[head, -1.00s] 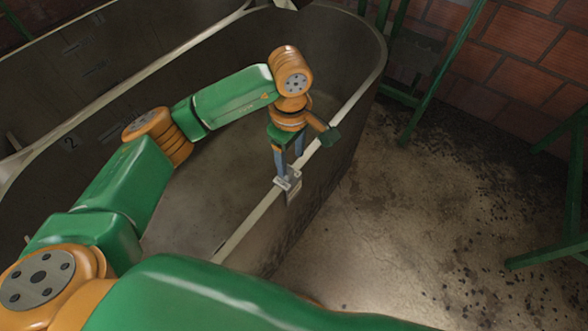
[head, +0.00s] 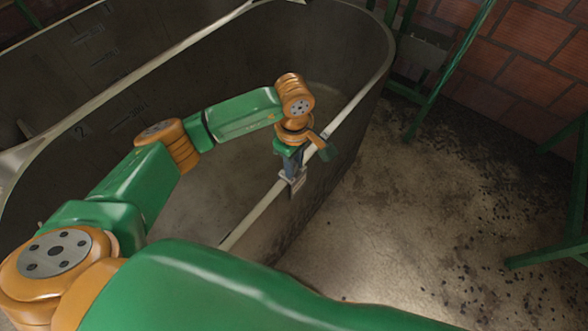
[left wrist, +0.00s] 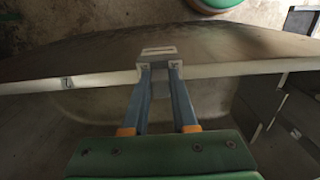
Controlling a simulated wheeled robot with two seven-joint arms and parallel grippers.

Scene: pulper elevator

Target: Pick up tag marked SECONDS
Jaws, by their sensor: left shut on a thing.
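A small pale tag (head: 297,187) hangs over the near rim of a big grey tank, and its lettering is too small to read. In the left wrist view the tag (left wrist: 158,51) straddles the rim, with its top part between the fingertips. My left gripper (head: 291,174) points down at the rim and is shut on the tag, one finger on each side. The left wrist view shows the gripper (left wrist: 159,67) with both blue fingers touching the tag. The tag is still at the rim. My right gripper is not in view.
The tank's rim (head: 255,212) runs diagonally beneath the gripper. Another small marker with a 2 (left wrist: 67,83) sits on the rim. Green metal legs (head: 450,72) and a brick wall (head: 535,45) stand to the right. The stained floor (head: 400,220) between is open.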

